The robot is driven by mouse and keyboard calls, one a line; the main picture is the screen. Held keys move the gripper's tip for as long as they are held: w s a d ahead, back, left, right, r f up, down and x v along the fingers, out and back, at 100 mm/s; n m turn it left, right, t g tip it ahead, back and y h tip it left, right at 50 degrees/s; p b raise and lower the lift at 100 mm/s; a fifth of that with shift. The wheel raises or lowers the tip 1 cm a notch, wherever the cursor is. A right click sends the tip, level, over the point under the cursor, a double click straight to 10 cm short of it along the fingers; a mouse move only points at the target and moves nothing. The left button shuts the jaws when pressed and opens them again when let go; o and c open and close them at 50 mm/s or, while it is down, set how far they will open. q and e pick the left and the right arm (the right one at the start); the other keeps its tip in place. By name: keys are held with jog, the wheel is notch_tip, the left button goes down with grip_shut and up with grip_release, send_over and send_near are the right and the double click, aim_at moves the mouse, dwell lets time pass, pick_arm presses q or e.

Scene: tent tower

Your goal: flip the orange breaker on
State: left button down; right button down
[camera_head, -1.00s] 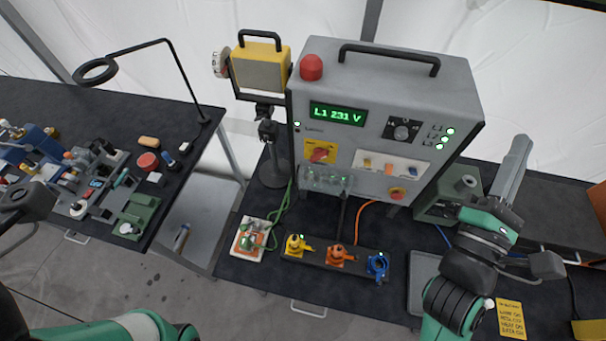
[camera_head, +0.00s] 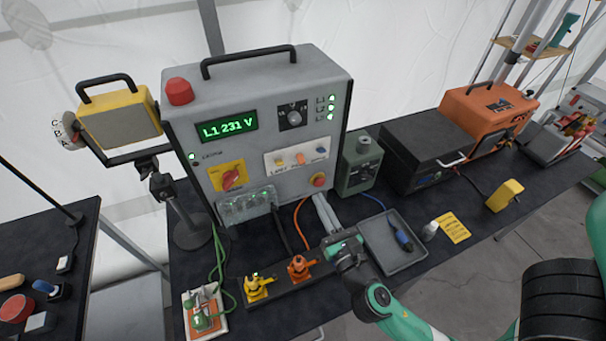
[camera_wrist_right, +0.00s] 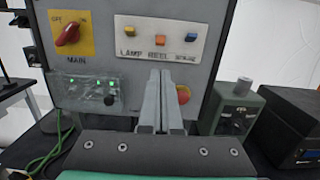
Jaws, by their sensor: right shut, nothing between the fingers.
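The orange breaker (camera_head: 300,158) is a small toggle on the white strip of the grey power cabinet (camera_head: 260,110), between a yellow breaker (camera_head: 278,160) and a blue breaker (camera_head: 321,151). In the right wrist view the orange breaker (camera_wrist_right: 161,39) sits above the word REEL; I cannot tell its on or off position. My right gripper (camera_head: 319,197) is shut and empty, in front of the cabinet's lower right. In the wrist view its grey fingertips (camera_wrist_right: 161,72) are just below the breaker strip, apparently apart from the orange breaker. My left gripper is out of view.
A red emergency knob (camera_head: 318,180) is close beside the fingers. A red MAIN switch (camera_head: 230,178) is left of the strip. Yellow (camera_head: 257,284) and orange (camera_head: 299,266) connectors stand below. A grey tray (camera_head: 393,256) lies right of my gripper.

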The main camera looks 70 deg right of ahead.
aim_at(301, 159)
jog(key=shift+w, duration=0.1)
jog(key=p+x, duration=0.1)
jog(key=x, duration=0.9)
jog(key=shift+p, duration=0.35)
